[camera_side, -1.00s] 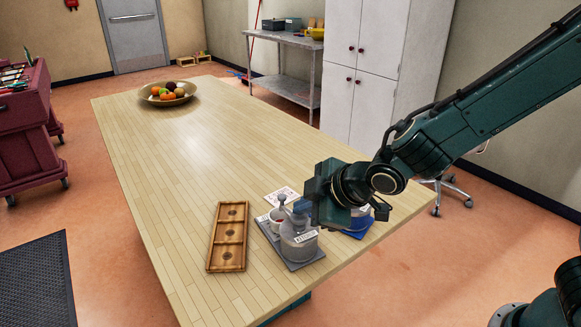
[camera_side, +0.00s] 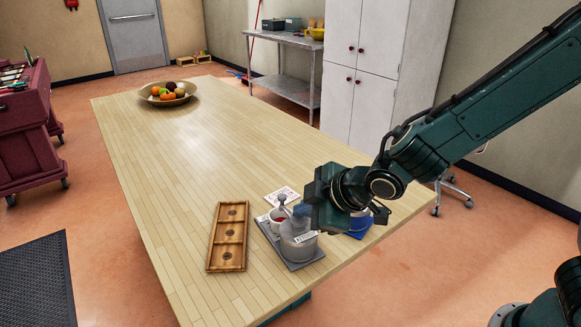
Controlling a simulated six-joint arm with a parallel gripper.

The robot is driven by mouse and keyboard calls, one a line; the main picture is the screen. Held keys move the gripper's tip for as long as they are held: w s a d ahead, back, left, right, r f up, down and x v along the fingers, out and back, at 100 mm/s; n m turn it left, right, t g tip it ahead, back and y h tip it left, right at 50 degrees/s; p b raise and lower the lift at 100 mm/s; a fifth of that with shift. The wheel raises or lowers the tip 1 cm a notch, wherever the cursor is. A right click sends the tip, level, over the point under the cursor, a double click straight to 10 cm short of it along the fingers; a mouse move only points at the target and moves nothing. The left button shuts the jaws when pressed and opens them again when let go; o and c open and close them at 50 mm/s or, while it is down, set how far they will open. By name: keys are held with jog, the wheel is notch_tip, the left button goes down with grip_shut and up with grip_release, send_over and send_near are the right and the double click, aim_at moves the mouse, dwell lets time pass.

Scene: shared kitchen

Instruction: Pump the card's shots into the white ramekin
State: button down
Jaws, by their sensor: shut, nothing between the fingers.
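A squat grey pump jar (camera_side: 298,246) with a white label stands on a dark grey tray (camera_side: 306,264) near the table's front right. The white ramekin (camera_side: 272,224) sits beside it to the left, under the spout, with something red showing inside. A printed card (camera_side: 281,195) lies flat behind the ramekin. My gripper (camera_side: 302,210) is shut and empty, its fingertips at the top of the jar over the pump head. The gripper hides part of the pump, and I cannot tell whether it touches.
A wooden tray with three compartments (camera_side: 216,241) lies left of the jar. A blue item (camera_side: 360,228) is partly hidden behind my gripper. A fruit bowl (camera_side: 146,97) stands at the far end. The table's middle is clear.

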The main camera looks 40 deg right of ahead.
dwell(0.4)
jog(key=shift+r, duration=1.5)
jog(key=shift+r, duration=0.1)
jog(key=shift+r, duration=2.95)
notch_tip(320, 180, up, 3)
jog(key=shift+f, duration=0.1)
dwell(0.4)
jog(key=shift+f, duration=0.2)
send_over(304, 221)
jog(key=shift+f, duration=4.2)
